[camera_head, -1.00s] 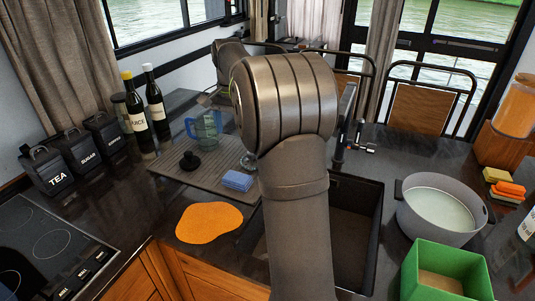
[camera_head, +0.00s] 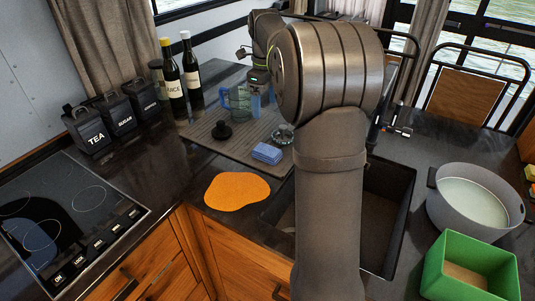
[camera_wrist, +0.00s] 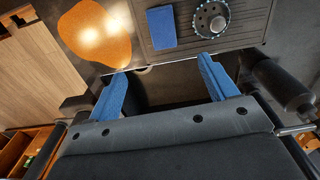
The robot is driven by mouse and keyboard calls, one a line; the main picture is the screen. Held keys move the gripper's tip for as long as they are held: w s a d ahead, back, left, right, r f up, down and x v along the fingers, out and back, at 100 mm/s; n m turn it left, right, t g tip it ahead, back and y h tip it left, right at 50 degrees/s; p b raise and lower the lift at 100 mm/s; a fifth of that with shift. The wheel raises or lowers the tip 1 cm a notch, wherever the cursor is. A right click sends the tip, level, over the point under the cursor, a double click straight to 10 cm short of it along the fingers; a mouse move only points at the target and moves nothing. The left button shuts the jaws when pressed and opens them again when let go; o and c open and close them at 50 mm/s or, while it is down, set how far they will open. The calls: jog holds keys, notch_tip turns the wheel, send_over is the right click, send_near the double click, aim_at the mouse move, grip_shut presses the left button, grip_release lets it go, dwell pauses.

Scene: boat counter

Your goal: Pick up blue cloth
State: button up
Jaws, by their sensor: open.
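The blue cloth (camera_head: 267,153) is a small folded stack lying on the front right part of the grey drying mat (camera_head: 205,143). In the wrist view the cloth (camera_wrist: 161,27) lies beyond my gripper, a little above the middle between the fingers. My gripper (camera_wrist: 166,72) has two blue fingers spread apart with nothing between them. It is open over the counter edge and sink area, apart from the cloth.
An orange mat (camera_head: 237,191) lies in front of the drying mat. A black stopper-like item (camera_head: 222,130), a clear blue jug (camera_head: 237,101) and a glass item (camera_head: 283,134) stand around the cloth. The sink (camera_head: 390,215), grey basin (camera_head: 470,200) and green box (camera_head: 468,268) are to the right.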

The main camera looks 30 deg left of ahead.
send_over(267, 150)
jog(key=shift+m, duration=0.4)
jog(key=f, duration=1.2)
jog(key=shift+s+a, duration=0.1)
jog(key=shift+s, duration=0.1)
jog(key=shift+w+d+f, duration=0.1)
jog(key=shift+f, duration=1.25)
jog(key=shift+w+d+f, duration=0.1)
jog(key=shift+f, duration=1.25)
jog(key=c, duration=1.1)
